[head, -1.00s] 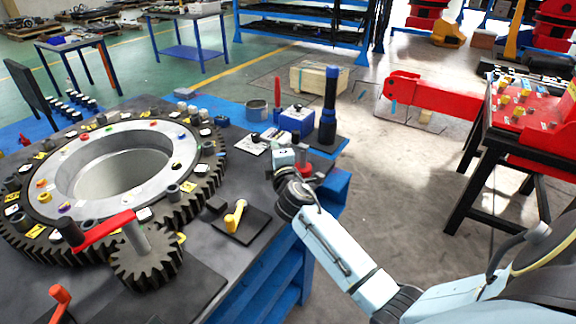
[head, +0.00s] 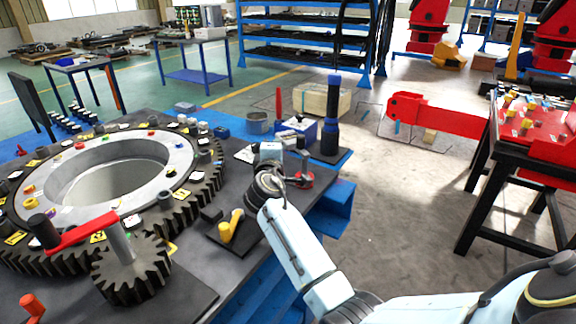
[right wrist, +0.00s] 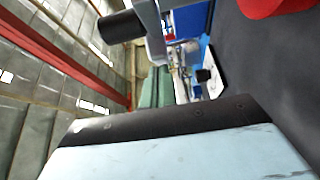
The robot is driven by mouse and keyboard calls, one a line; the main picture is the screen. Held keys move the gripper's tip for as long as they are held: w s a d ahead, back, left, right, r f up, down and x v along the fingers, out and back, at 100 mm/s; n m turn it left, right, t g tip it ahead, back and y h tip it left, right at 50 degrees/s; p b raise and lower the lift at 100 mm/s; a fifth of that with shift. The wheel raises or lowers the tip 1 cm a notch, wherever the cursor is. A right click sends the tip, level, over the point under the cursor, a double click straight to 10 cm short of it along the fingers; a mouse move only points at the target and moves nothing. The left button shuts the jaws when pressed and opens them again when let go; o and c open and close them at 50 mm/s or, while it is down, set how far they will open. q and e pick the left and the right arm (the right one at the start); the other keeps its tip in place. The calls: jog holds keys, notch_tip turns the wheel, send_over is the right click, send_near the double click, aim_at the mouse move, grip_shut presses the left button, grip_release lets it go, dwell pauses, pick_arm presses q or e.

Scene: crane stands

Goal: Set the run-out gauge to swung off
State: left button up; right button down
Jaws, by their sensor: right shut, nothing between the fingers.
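A small stand with a round red base (head: 304,181), a grey post and a black knob (head: 300,143) stands near the right edge of the gear table; I take it for the run-out gauge. My right gripper (head: 270,151) is just left of it, shut with nothing held. Whether they touch is hidden. In the right wrist view, turned sideways, the black knob (right wrist: 121,27) and grey bracket show at the top, with part of the red base (right wrist: 275,6) at top right. The angle of its arm is unclear. My left gripper is out of view.
The large ring gear (head: 60,185) and the small pinion (head: 131,268) with its red arm fill the table's left. A yellow handle (head: 231,226) on a black plate is near my right forearm. A tall black-and-blue tool (head: 331,115) stands behind the gauge.

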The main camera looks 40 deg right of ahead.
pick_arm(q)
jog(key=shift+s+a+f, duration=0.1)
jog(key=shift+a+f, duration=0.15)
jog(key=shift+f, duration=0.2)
pick_arm(e)
jog(key=shift+s+d+f, duration=0.1)
jog(key=shift+d+f, duration=0.3)
jog(key=shift+d, duration=0.05)
jog(key=shift+s+a+f, duration=0.15)
jog(key=shift+s+a, duration=0.15)
jog(key=shift+a, duration=0.05)
jog(key=v, duration=0.4)
jog(key=p+v, duration=0.1)
jog(key=v, duration=0.6)
jog(key=shift+s+a+r, duration=0.2)
jog(key=shift+a+r, duration=0.1)
jog(key=shift+a, duration=0.05)
jog(key=shift+s+a+p, duration=0.3)
jog(key=shift+a, duration=0.05)
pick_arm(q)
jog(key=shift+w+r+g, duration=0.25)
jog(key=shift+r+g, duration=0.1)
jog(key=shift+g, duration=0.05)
pick_arm(e)
jog(key=shift+r, duration=0.1)
